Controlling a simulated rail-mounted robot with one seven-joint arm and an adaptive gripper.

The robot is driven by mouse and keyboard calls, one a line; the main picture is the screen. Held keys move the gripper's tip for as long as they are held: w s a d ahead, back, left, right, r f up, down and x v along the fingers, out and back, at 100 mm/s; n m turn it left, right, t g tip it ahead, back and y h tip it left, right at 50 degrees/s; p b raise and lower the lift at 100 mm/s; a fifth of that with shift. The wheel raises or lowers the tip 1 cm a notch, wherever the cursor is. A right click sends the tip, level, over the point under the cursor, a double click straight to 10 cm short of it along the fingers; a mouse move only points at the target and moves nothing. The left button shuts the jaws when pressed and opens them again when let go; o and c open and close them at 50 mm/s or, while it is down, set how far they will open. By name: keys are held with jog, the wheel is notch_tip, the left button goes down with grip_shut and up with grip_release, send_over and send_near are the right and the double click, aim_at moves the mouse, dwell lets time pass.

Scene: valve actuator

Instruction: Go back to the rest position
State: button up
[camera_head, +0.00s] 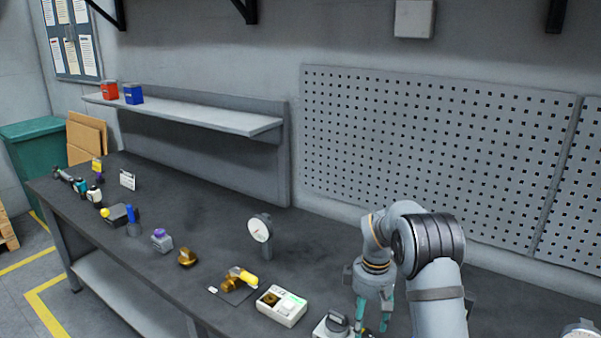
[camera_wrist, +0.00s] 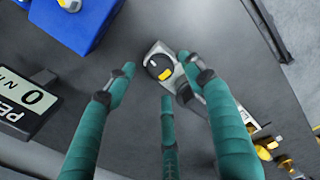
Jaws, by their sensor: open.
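My gripper (camera_head: 373,318) hangs fingers-down over the near right part of the dark workbench (camera_head: 205,215). In the wrist view my gripper (camera_wrist: 157,76) shows three teal fingers spread apart, with nothing held between them. A pale block with a round black knob and a yellow mark (camera_wrist: 160,67) lies beyond the fingertips. In the head view a block with a dark knob (camera_head: 336,323) stands just left of the fingers, cut by the bottom edge. I cannot tell from these views how far above the bench the fingertips are.
Left of my gripper stand a white tray box (camera_head: 283,306), a yellow-handled brass valve (camera_head: 240,277) and a round gauge (camera_head: 260,229). The wrist view shows a blue box (camera_wrist: 75,22) and a display unit (camera_wrist: 24,103). A pegboard wall (camera_head: 430,150) rises behind.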

aim_at(365, 333)
notch_tip(365, 333, up, 9)
jog(key=shift+m, duration=0.4)
notch_tip(365, 333, down, 12)
jog(key=shift+f, duration=0.1)
jog(key=m+b, duration=0.1)
jog(key=m, duration=0.9)
jog(key=shift+m, duration=0.3)
jog(key=m, duration=0.6)
jog(key=shift+m, duration=0.3)
jog(key=m+p, duration=0.1)
jog(key=m, duration=0.3)
jog(key=shift+m+p, duration=0.3)
jog(key=shift+m, duration=0.1)
jog(key=shift+d+r, duration=0.15)
jog(key=shift+r, duration=0.05)
